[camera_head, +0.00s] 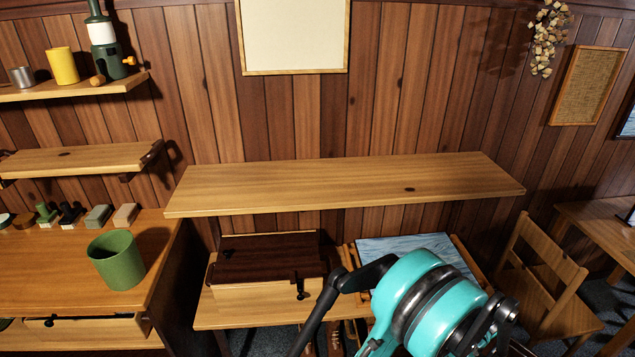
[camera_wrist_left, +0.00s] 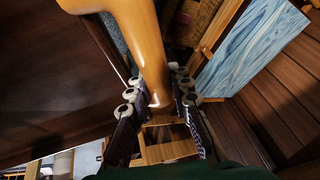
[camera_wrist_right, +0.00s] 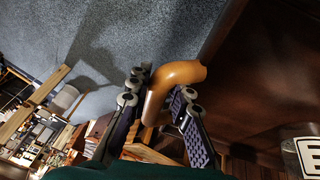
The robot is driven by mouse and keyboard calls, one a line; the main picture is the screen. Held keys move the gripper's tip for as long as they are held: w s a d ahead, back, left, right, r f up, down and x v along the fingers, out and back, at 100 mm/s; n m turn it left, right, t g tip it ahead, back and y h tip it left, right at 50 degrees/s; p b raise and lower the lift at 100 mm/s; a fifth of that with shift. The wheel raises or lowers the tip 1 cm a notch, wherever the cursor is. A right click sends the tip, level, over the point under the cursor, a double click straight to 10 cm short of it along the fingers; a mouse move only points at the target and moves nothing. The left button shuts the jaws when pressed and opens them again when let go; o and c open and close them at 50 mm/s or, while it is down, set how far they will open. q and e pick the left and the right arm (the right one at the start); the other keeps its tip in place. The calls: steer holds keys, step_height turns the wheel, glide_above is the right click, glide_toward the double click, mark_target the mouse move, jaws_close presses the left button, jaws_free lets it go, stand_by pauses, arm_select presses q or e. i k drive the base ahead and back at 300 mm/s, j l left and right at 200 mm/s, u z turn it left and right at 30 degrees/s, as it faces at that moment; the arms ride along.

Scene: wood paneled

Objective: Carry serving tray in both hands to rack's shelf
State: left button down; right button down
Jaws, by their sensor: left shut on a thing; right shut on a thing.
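The serving tray shows only in the wrist views, as curved orange-brown wooden handles beside dark brown surfaces. In the left wrist view, my left gripper (camera_wrist_left: 157,100) is shut around one handle (camera_wrist_left: 148,50); a dark brown panel (camera_wrist_left: 45,75), probably the tray, lies to its left. In the right wrist view, my right gripper (camera_wrist_right: 157,100) is shut around the other handle (camera_wrist_right: 182,74); a dark brown surface (camera_wrist_right: 265,75) lies to its right. In the head view, a long, empty light-wood shelf (camera_head: 340,185) spans the middle. The tray and both grippers are out of the head view.
Below the shelf, a dark brown box (camera_head: 265,258) and a blue panel (camera_head: 410,250) sit low. A green cup (camera_head: 117,262) stands on the left desk (camera_head: 55,265). A wooden chair (camera_head: 545,265) is at right. My teal arm joint covers the lower middle.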

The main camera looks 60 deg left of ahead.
mark_target(264, 183)
steer(key=u, duration=1.25)
